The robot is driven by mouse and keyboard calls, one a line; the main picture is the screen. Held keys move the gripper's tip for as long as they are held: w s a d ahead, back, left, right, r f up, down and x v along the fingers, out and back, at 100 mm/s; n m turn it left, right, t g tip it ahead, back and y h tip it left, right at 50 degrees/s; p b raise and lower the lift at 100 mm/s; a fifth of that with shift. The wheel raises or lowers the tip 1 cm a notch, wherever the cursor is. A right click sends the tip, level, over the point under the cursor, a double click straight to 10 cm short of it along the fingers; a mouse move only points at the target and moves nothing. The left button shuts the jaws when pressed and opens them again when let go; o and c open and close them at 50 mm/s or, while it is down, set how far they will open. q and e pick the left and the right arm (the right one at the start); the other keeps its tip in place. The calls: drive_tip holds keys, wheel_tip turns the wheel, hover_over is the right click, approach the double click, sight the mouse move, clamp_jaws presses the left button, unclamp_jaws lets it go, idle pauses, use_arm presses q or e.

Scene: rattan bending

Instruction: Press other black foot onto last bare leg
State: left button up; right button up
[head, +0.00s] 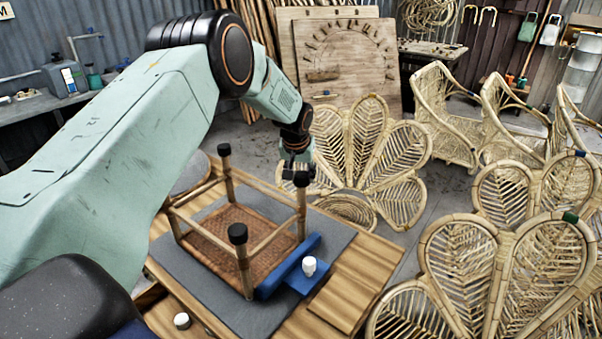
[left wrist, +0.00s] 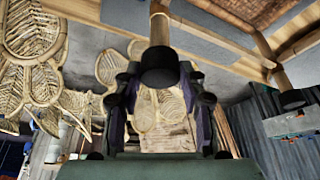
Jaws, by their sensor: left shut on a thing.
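A stool frame of light rattan poles (head: 268,243) stands legs-up on the bench, around a woven brown panel (head: 225,243). Black feet show on three legs: the back one (head: 224,149), the front one (head: 238,233) and the right one (head: 301,179). The fourth leg's top is hidden by my left arm. My left gripper (head: 297,168) is at the right leg's top, shut on that black foot. In the left wrist view this foot (left wrist: 158,68) sits between the fingers, on its leg's end; another capped leg (left wrist: 291,98) is to the right. My right gripper is out of view.
The stool is on a grey mat (head: 180,262) on a wooden bench (head: 352,278). A blue clamp block (head: 314,281) with a white knob (head: 309,265) stands at its right side. Petal-backed rattan chairs (head: 505,265) crowd the right. A workbench (head: 35,105) is at the left wall.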

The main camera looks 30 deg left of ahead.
use_arm(q)
drive_tip(key=shift+a, duration=0.1)
drive_tip(key=shift+s, duration=0.1)
drive_tip(key=shift+f, duration=0.6)
idle(0.6)
drive_tip(key=shift+f+b, duration=0.45)
drive_tip(key=shift+f, duration=0.05)
idle(0.5)
drive_tip(key=o, duration=0.6)
drive_tip(key=shift+s, duration=0.1)
drive_tip(key=o, duration=0.4)
drive_tip(key=shift+w, duration=0.2)
drive_tip(key=shift+s+r, duration=0.1)
